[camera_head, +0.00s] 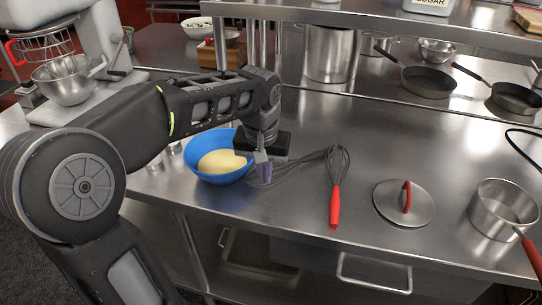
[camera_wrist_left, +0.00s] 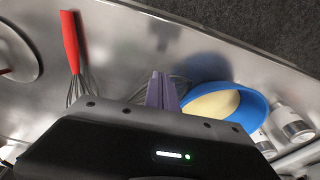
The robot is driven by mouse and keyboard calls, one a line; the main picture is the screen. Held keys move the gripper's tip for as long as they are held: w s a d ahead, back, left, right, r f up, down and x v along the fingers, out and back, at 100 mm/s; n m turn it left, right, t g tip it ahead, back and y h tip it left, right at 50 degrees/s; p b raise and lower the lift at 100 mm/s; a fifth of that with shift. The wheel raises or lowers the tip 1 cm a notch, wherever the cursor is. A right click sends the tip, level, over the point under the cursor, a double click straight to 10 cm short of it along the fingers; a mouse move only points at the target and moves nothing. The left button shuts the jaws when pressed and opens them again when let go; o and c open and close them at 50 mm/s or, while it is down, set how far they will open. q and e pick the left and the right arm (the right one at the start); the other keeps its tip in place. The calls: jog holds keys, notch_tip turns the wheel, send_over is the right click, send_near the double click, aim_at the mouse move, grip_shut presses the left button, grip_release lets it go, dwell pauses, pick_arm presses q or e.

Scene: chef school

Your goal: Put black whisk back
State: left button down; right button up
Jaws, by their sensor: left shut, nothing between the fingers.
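A whisk with a red handle (camera_head: 335,206) and dark wires lies on the steel counter, right of my left gripper; its handle also shows in the left wrist view (camera_wrist_left: 71,42). Thin dark curved lines (camera_head: 300,164) run between it and my gripper; I cannot tell whether they are a black whisk or shadow. My left gripper (camera_head: 263,171), with purple fingers, is shut and empty just above the counter, beside the blue bowl (camera_head: 205,172). Its fingers also show in the left wrist view (camera_wrist_left: 161,91). My right gripper is out of view.
The blue bowl holds a pale yellow mass (camera_head: 222,162). A lid with a red handle (camera_head: 391,207) and a saucepan (camera_head: 490,213) stand to the right. A tall pot (camera_head: 331,54) and pans (camera_head: 428,82) stand behind. The counter between whisk and lid is clear.

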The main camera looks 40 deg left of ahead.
aim_at(290, 165)
pick_arm(q)
jog(key=w+a, duration=0.1)
jog(key=w, duration=0.1)
jog(key=w+p, duration=0.1)
jog(key=w, duration=0.1)
jog(key=w+a, duration=0.1)
jog(key=w, duration=0.1)
jog(key=shift+a+p, duration=0.3)
jog(key=shift+w+a+f+p, duration=0.1)
jog(key=shift+w+f+p, duration=0.05)
jog(key=shift+p, duration=0.15)
jog(key=shift+f+b, duration=0.45)
jog(key=shift+f, duration=0.2)
jog(key=shift+s, duration=0.2)
